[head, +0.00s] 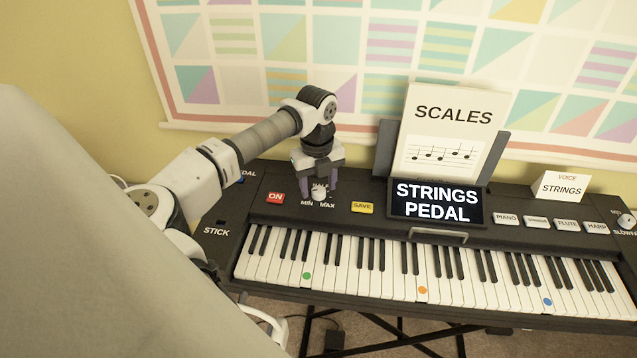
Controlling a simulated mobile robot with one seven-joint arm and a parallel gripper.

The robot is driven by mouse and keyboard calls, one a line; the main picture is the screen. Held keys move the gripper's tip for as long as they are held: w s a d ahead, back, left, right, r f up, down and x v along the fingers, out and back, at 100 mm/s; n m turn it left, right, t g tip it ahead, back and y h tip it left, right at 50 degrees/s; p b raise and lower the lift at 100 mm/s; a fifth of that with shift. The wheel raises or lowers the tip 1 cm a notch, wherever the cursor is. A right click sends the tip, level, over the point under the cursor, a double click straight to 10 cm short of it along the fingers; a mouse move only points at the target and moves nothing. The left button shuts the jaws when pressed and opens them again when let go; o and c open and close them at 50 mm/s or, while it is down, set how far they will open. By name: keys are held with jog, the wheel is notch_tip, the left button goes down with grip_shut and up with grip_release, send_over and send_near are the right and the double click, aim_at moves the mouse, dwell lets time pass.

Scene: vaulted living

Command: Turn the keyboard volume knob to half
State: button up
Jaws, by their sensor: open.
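The keyboard (274,183) is a dark electronic piano with white and black keys. Its volume knob (319,193) is small and white, with MIN at its lower left and MAX at its lower right. My gripper (319,190) points down over the knob, with its purple-grey fingers apart on the left and right of it. I cannot tell whether the fingers touch the knob. The direction the knob points is too small to read clearly. The keyboard's display (437,203) reads STRINGS PEDAL.
A red ON button (275,198) and a yellow SAVE button (362,207) flank the knob. A SCALES sheet (447,135) stands behind the display. A VOICE STRINGS card (560,187) and several voice buttons (506,219) are on the right. A patterned hanging (400,60) covers the wall behind.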

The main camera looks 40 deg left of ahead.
jog(key=shift+f, duration=0.4)
jog(key=c, duration=1)
jog(key=shift+o, duration=0.2)
